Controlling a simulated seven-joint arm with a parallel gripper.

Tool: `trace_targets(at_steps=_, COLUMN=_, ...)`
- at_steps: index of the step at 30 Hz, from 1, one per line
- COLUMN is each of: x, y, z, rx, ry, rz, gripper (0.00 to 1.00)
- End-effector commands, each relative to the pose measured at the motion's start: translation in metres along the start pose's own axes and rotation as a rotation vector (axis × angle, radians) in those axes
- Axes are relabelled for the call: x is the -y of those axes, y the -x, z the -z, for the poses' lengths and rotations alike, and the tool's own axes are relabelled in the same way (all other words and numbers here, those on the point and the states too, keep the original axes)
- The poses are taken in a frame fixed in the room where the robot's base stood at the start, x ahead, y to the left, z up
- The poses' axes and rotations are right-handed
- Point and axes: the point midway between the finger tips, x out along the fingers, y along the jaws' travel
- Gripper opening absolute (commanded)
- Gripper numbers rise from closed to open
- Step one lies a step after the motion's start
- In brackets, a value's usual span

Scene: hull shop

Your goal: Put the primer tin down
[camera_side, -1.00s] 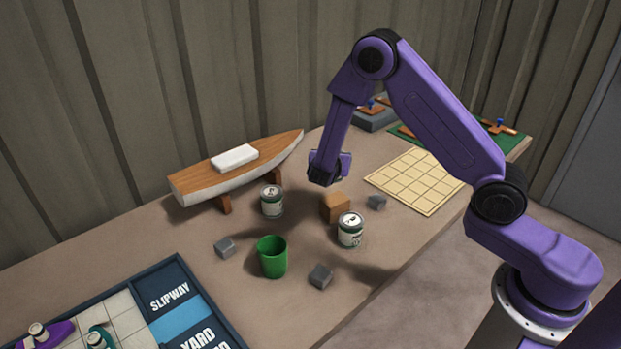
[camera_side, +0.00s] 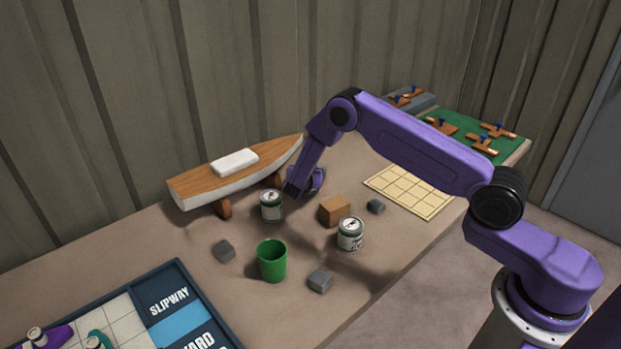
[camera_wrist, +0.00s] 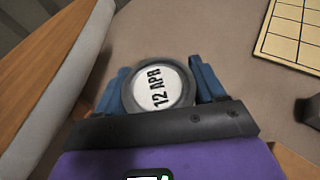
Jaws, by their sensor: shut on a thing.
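My gripper (camera_side: 304,184) is low over the table, between the right end of the boat hull and the wooden block. In the wrist view my gripper (camera_wrist: 158,86) has its blue fingers on both sides of a round tin (camera_wrist: 160,88) and is shut on it.
The boat hull (camera_side: 232,175) stands behind on supports. A wooden block (camera_side: 334,211), a green cup (camera_side: 272,261) and grey blocks (camera_side: 320,280) are scattered in front. A gridded mat (camera_side: 408,190) lies right. A lettered board (camera_side: 170,300) is front left.

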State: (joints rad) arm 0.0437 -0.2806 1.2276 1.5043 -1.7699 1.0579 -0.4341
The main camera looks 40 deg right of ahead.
Motion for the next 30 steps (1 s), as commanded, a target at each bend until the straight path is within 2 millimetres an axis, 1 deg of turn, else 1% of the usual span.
trace_targets(at_steps=1, x=0.001, y=-0.003, z=0.009, rx=-0.001, ry=0.004, rz=0.001, gripper=0.27)
trace_targets(at_steps=5, x=0.001, y=-0.007, z=0.02, rx=0.0, ry=0.003, rz=0.001, gripper=0.27)
trace_targets(at_steps=18, x=0.001, y=-0.009, z=0.025, rx=0.0, ry=0.001, rz=0.0, gripper=0.27)
trace_targets(at_steps=19, x=0.001, y=-0.009, z=0.026, rx=-0.001, ry=0.002, rz=0.0, gripper=0.72)
trace_targets(at_steps=20, x=0.001, y=-0.009, z=0.025, rx=-0.001, ry=0.002, rz=0.0, gripper=0.82)
trace_targets(at_steps=21, x=0.001, y=-0.009, z=0.025, rx=-0.001, ry=0.002, rz=0.0, gripper=0.95)
trace_targets(at_steps=30, x=0.001, y=-0.009, z=0.025, rx=-0.001, ry=0.002, rz=0.0, gripper=0.95)
